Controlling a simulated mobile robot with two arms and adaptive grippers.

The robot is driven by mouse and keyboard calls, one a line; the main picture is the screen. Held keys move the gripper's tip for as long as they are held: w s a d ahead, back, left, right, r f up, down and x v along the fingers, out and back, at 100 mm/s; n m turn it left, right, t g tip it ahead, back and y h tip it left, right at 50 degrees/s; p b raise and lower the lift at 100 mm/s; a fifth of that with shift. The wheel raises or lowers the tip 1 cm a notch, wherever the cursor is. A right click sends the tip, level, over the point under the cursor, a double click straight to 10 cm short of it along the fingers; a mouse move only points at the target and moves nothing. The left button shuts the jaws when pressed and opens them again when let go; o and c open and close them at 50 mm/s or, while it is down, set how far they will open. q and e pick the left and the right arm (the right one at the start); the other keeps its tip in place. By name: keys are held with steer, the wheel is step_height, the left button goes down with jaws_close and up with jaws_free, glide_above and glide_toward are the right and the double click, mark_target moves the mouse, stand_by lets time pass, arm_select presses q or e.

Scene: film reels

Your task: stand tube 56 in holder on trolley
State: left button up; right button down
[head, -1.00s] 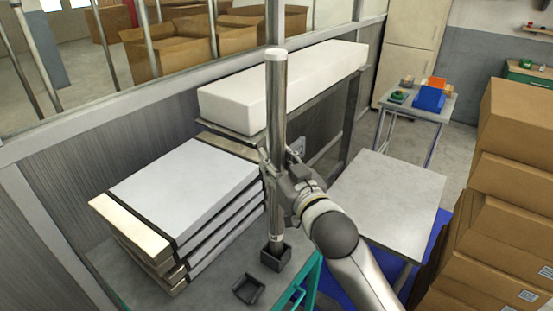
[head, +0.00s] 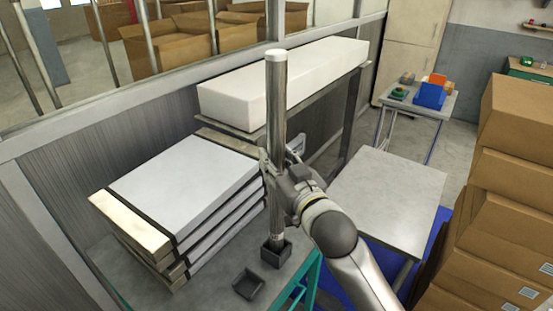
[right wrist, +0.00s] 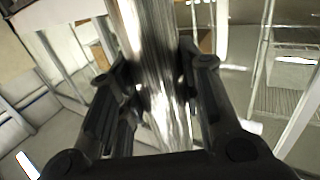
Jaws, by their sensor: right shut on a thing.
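The tube (head: 276,110) is a long, shiny metal cylinder with a pale top end. It stands upright, and its lower end is at a small dark square holder (head: 276,253) on the trolley (head: 215,287). From this angle I cannot tell how deep the end sits inside the holder. My right gripper (head: 276,172) is shut on the tube at about mid-height. In the right wrist view the tube (right wrist: 150,60) runs between both fingers. No number is readable on it. My left gripper is not in view.
A second dark holder (head: 248,284) sits just in front. Stacked white packs (head: 180,190) lie on the left, and a long white block (head: 285,85) lies behind the tube. A bare grey table (head: 388,195) is at the right, with cardboard boxes (head: 510,180) beyond it.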

steer(key=c, duration=1.3)
jaws_free()
steer(key=shift+r, duration=0.1)
steer(key=shift+p+v, duration=0.9)
steer(key=shift+v, duration=1.65)
steer(key=shift+p+v, duration=0.6)
steer(key=shift+v, duration=2.4)
